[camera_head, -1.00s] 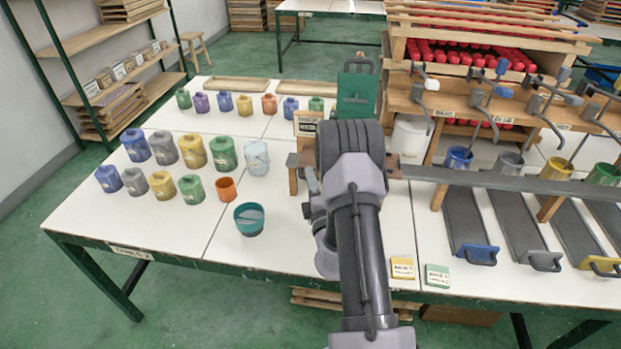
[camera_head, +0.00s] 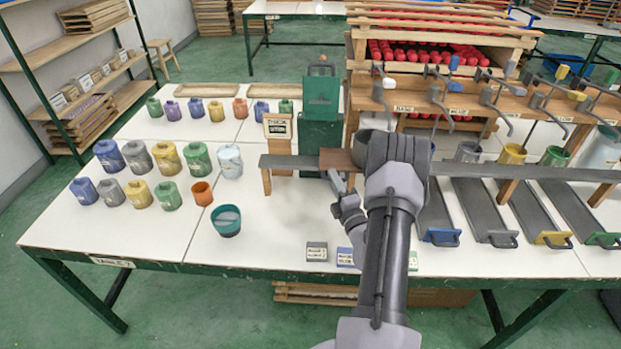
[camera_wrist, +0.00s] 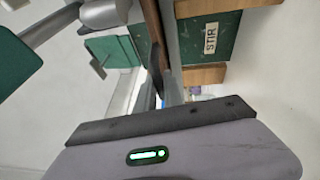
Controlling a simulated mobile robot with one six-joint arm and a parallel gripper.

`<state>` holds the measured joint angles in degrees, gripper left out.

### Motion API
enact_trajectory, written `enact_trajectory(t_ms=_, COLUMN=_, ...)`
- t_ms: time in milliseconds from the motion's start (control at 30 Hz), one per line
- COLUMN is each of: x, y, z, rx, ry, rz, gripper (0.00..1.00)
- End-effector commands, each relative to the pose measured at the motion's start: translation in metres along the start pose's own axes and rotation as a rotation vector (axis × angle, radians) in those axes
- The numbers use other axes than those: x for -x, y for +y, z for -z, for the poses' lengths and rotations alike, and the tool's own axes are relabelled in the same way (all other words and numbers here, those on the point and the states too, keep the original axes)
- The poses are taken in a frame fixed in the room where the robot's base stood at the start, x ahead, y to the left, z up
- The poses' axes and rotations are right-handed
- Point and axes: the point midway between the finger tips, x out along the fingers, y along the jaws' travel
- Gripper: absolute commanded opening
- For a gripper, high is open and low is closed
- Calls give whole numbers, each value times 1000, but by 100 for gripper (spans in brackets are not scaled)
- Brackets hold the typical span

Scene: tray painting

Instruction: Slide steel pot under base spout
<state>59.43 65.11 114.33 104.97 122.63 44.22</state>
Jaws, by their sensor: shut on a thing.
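The base spout (camera_head: 379,93), with a white handle, hangs from the wooden rack above and slightly right of the pot, by the BASE label (camera_head: 404,108). Whether the pot is directly below it I cannot tell. In the wrist view the contact is unclear.
The green stirring machine (camera_head: 320,125) stands just left of the pot, behind the rail; its STIR sign (camera_wrist: 210,37) shows in the wrist view. Colour buckets (camera_head: 512,153) and ramps (camera_head: 480,205) line the right. Several paint jars (camera_head: 165,157) and a teal bowl (camera_head: 227,220) stand left.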

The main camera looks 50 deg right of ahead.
Motion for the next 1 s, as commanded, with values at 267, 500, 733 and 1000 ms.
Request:
enact_trajectory(t_ms=267, x=15, y=2, z=-39, rx=2, ry=-3, rz=-3, gripper=0)
enact_trajectory(t_ms=500, x=18, y=1, z=-46, rx=1, ry=0, rz=-3, gripper=0)
enact_trajectory(t_ms=733, x=18, y=1, z=-46, rx=1, ry=0, rz=-3, gripper=0)
enact_trajectory(t_ms=1000, x=18, y=1, z=-45, rx=1, ry=1, rz=-1, gripper=33)
